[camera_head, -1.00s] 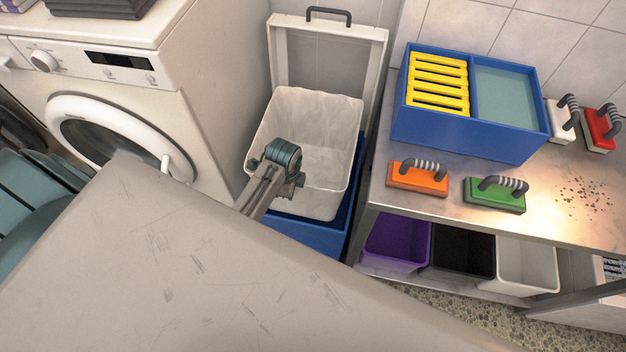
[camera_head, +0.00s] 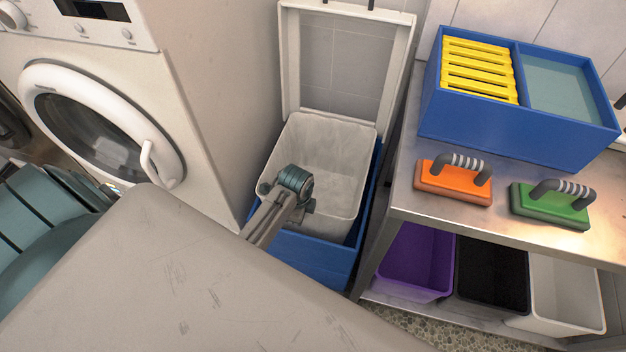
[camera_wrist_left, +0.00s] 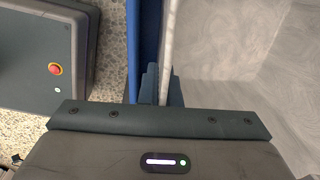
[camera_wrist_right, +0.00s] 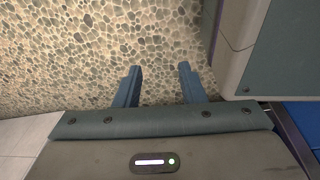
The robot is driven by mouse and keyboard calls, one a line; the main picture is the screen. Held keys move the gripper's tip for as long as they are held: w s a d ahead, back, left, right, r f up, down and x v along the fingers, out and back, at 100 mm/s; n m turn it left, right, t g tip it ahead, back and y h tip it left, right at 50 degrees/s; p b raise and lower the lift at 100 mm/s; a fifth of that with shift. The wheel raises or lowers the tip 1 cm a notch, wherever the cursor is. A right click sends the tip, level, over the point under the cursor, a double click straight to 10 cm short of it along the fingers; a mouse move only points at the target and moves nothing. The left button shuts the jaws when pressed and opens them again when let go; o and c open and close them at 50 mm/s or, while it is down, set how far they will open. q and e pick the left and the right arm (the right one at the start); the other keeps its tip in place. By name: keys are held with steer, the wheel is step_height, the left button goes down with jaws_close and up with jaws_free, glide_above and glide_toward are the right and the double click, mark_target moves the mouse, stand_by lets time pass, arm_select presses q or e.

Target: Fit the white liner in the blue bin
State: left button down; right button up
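The white liner (camera_head: 335,170) is inside the blue bin (camera_head: 305,262) in the head view, with its rim standing above the bin's front edge. Blue shows along its front and right. My left gripper (camera_head: 296,184) is at the liner's near-left rim. In the left wrist view my left gripper (camera_wrist_left: 160,84) is shut with the white liner's wall (camera_wrist_left: 168,48) between its fingers, next to the blue bin wall (camera_wrist_left: 147,40). How deep the liner's bottom sits is hidden. My right gripper (camera_wrist_right: 156,84) is open and empty above the pebbled floor, out of the head view.
A raised white lid (camera_head: 345,60) stands behind the bin. A washing machine (camera_head: 100,115) is at left. A metal table (camera_head: 400,205) at right bears a blue tray (camera_head: 500,130), an orange brush (camera_head: 452,183) and a green brush (camera_head: 552,203). Purple (camera_head: 415,262), black and white bins stand below.

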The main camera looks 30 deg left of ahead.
arm_select(q)
glide_above(301, 228)
step_height(301, 228, down, 5)
steer(key=f, duration=0.4)
steer(key=shift+s+d, duration=0.3)
steer(key=shift+s, duration=0.05)
arm_select(e)
steer(key=shift+w+a+r, duration=0.15)
steer(key=shift+w+r, duration=0.55)
steer(key=shift+w, duration=0.2)
arm_select(q)
steer(key=shift+f+b, duration=0.1)
steer(key=shift+b, duration=0.2)
steer(key=c, duration=1.9)
jaws_free()
steer(key=shift+c, duration=0.2)
